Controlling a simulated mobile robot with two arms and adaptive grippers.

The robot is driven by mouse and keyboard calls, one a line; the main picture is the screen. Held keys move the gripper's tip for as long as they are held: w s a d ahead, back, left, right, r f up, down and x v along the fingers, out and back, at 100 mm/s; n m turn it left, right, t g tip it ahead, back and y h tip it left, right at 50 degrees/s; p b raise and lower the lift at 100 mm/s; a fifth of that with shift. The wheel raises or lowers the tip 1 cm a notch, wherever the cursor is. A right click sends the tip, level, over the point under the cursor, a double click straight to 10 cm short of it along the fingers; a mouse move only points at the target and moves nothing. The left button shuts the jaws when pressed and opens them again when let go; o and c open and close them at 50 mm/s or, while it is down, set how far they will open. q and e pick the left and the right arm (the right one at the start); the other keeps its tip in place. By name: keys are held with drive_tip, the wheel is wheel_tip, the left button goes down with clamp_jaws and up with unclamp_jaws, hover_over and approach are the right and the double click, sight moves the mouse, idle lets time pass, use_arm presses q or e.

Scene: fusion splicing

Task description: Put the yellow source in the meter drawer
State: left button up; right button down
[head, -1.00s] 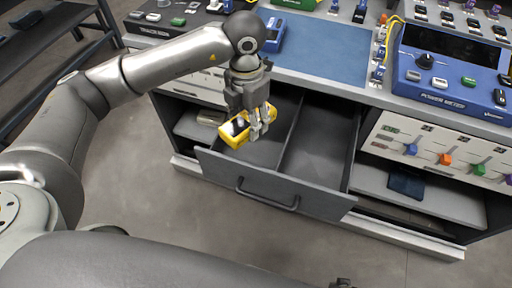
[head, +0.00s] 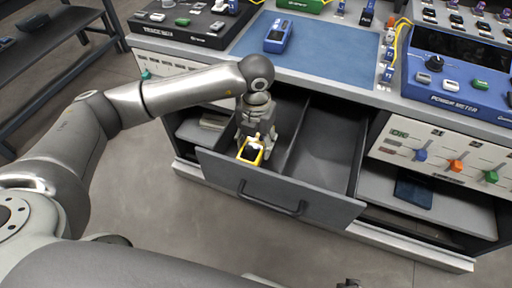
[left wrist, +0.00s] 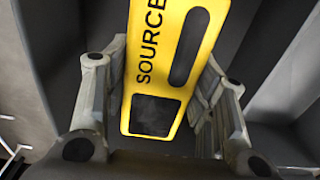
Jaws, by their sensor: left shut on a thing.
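The yellow source (head: 251,153) is in my left gripper (head: 257,140), at the left compartment of the open meter drawer (head: 285,195). The left wrist view shows its yellow face (left wrist: 147,85) with the word SOURCE, between the two fingers of the gripper (left wrist: 160,110). The fingers are shut on its sides. The source looks steeply tilted, and its lower end is near the drawer's front wall. I cannot tell if it touches the drawer floor. A divider splits the drawer, and its right compartment (head: 320,160) is empty. My right gripper is not clearly seen.
A blue handheld device (head: 278,36) lies on the blue mat (head: 325,50) on the bench above. The blue power meter (head: 455,85) stands at the right. A dark blue cloth-like item (head: 413,192) lies on the shelf right of the drawer.

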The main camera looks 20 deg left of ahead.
use_arm(q)
wheel_tip(320, 180, down, 3)
drive_tip(key=shift+r, duration=0.2)
use_arm(e)
drive_tip(key=shift+w+r, duration=0.3)
drive_tip(key=shift+r, duration=0.2)
drive_tip(key=shift+s+f, duration=0.1)
use_arm(q)
drive_tip(key=shift+f, duration=0.1)
drive_tip(key=o, duration=1.2)
use_arm(e)
drive_tip(key=shift+w+r, duration=0.25)
drive_tip(key=shift+r, duration=0.2)
drive_tip(key=shift+s+f, duration=0.1)
